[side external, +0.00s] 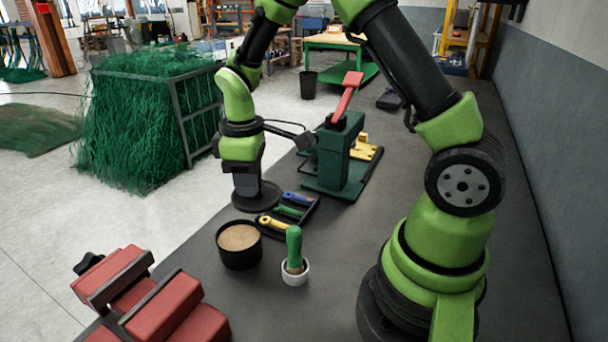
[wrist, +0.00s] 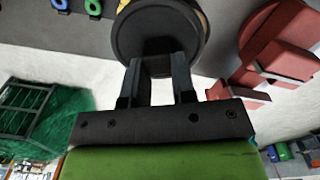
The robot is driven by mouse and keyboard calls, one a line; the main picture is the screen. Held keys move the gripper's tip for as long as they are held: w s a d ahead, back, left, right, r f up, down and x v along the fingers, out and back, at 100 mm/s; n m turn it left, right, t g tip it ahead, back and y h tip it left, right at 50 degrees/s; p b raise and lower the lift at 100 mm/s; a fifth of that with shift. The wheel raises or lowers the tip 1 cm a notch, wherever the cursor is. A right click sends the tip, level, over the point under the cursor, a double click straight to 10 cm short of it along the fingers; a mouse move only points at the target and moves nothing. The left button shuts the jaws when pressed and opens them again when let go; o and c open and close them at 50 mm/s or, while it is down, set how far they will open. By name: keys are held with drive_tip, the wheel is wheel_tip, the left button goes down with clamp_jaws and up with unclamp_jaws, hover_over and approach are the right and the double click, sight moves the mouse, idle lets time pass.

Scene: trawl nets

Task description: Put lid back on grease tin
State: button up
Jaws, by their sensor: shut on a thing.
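The grease tin (side external: 239,258) is a black round pot, open at the top, with tan grease inside. It stands upright on the dark bench. The lid (side external: 240,203) is a flat dark disc. My gripper (side external: 257,191) points down and is shut on the lid's middle. It holds the lid above and behind the tin in the side view, apart from it. In the wrist view the lid (wrist: 160,18) fills the space beyond the fingers (wrist: 160,72). A tan strip of grease shows past its edge, and the lid hides most of the tin.
A white cup (side external: 295,277) with a green-handled tool (side external: 294,246) stands right of the tin. A tray (side external: 306,219) of coloured-handled tools lies behind. Red blocky equipment (side external: 165,308) is at front left. A green press (side external: 338,155) with a red lever stands farther back.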

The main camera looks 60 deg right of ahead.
drive_tip(key=shift+n, duration=0.6)
drive_tip(key=shift+w+a+f, duration=0.35)
drive_tip(key=shift+a+f, duration=0.35)
drive_tip(key=shift+f, duration=0.25)
drive_tip(key=shift+w+a+f, duration=0.3)
drive_tip(key=shift+a+f, duration=0.4)
drive_tip(key=shift+f, duration=0.25)
drive_tip(key=shift+w+a+f, duration=0.35)
drive_tip(key=shift+a+f, duration=0.35)
drive_tip(key=shift+f, duration=0.25)
drive_tip(key=shift+f, duration=0.15)
drive_tip(key=o, duration=1.5)
drive_tip(key=shift+c, duration=0.2)
wheel_tip(320, 180, up, 7)
drive_tip(key=shift+c, duration=0.5)
